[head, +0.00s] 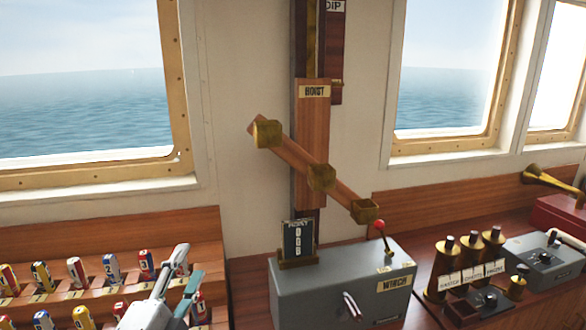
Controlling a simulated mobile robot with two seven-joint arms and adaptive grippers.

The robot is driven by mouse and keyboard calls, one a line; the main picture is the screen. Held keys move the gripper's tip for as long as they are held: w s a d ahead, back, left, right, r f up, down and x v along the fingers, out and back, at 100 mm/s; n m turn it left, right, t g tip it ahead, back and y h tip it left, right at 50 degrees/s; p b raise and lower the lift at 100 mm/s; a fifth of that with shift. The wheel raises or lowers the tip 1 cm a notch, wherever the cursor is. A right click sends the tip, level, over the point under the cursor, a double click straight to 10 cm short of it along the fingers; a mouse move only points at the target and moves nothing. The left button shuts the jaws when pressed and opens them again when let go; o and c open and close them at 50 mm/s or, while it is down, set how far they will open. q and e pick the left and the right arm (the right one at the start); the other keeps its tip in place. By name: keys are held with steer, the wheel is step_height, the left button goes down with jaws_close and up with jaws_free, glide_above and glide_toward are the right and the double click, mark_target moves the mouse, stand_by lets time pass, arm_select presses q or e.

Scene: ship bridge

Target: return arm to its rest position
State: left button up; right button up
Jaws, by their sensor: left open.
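My left gripper (187,262) reaches in from the bottom, left of the centre, in front of the stepped wooden rack. Its pale finger and teal finger stand apart, with nothing seen between them. It partly hides the rack and some of the markers behind it. A slanted wooden arm (292,153) with brass cups is on the upright post marked HOIST (314,130), running from upper left to lower right. My gripper is below and left of this arm, apart from it in the picture. My right gripper is not in view.
The stepped wooden rack (105,219) holds several numbered markers. Brass cylinders (447,262) and another grey box (549,262) are at the right. Windows are behind.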

arm_select(q)
steer(key=s+a+f+n+g+y, duration=0.2)
steer(key=s+a+f+n+g, duration=0.15)
steer(key=f, duration=0.35)
steer(key=s+a+f+n+g+y, duration=0.25)
steer(key=s+a+f, duration=0.2)
steer(key=f, duration=0.35)
steer(key=s+a+f+n+g+y, duration=0.2)
steer(key=s+a+f+n+g, duration=0.35)
steer(key=s+f, duration=0.75)
steer(key=d+f+t+h+b, duration=0.2)
steer(key=d+f+h+b, duration=0.2)
steer(key=d+f, duration=1)
steer(key=shift+d+f+n+h+b, duration=0.15)
steer(key=shift+f+n+h+b, duration=0.2)
steer(key=shift+f+h, duration=1.4)
steer(key=shift+s+f+t, duration=0.1)
steer(key=shift+f+t, duration=0.05)
steer(key=shift+t, duration=0.1)
